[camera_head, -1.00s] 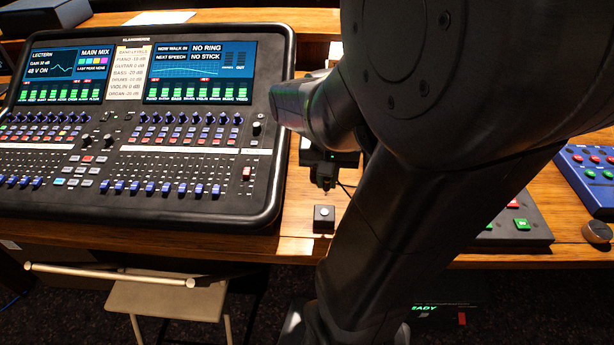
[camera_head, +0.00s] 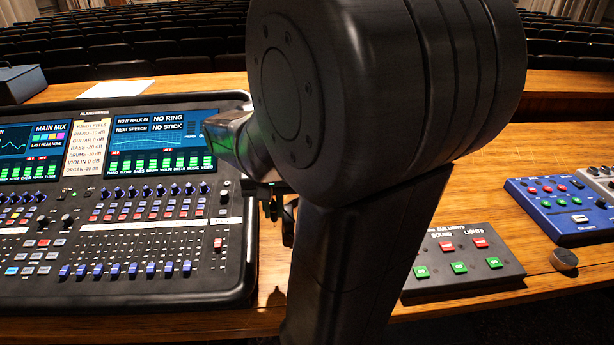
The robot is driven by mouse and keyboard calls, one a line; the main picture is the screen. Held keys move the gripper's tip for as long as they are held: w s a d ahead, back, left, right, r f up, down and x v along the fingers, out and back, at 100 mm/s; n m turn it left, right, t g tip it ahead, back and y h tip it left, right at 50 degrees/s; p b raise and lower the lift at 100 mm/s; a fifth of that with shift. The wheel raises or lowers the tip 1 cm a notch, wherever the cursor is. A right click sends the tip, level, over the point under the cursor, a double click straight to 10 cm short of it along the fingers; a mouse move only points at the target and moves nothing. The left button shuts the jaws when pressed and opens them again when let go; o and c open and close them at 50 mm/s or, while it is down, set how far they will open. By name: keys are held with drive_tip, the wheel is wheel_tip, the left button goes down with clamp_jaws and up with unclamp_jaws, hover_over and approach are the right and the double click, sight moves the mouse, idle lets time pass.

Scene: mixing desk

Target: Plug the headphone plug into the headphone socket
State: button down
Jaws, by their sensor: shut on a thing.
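My gripper (camera_head: 275,207) shows only in part, small and dark, just right of the mixing console's right edge. My own large arm links cover much of the space around it. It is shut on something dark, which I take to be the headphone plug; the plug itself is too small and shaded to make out. A thin dark cable seems to hang beside the fingers. The headphone socket is not visible now; my arm hides the desk just right of the console.
The mixing console (camera_head: 150,294) fills the left of the wooden desk. A cue-light box (camera_head: 460,280), a round knob (camera_head: 564,259) and a blue box (camera_head: 560,228) are at right. Paper (camera_head: 117,88) and a dark box (camera_head: 20,82) lie behind the console. Seats stand beyond.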

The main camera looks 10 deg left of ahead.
drive_tip(key=w+a+r+p, duration=0.4)
drive_tip(key=w+a+p, duration=0.1)
drive_tip(key=w+a, duration=0.25)
drive_tip(key=w+a+r+p, duration=0.5)
drive_tip(key=w+a, duration=0.2)
drive_tip(key=a, duration=0.2)
wheel_tip(320, 180, down, 9)
drive_tip(key=b, duration=0.4)
drive_tip(key=shift+w+a+r+b, duration=0.15)
drive_tip(key=shift+b, duration=0.25)
drive_tip(key=shift+f, duration=0.5)
drive_tip(key=shift+w+f+b, duration=0.1)
drive_tip(key=shift+f+b, duration=0.25)
drive_tip(key=shift+f, duration=0.1)
drive_tip(key=shift+f, duration=0.25)
idle(1.1)
drive_tip(key=c, duration=1.4)
unclamp_jaws()
drive_tip(key=shift+r, duration=0.1)
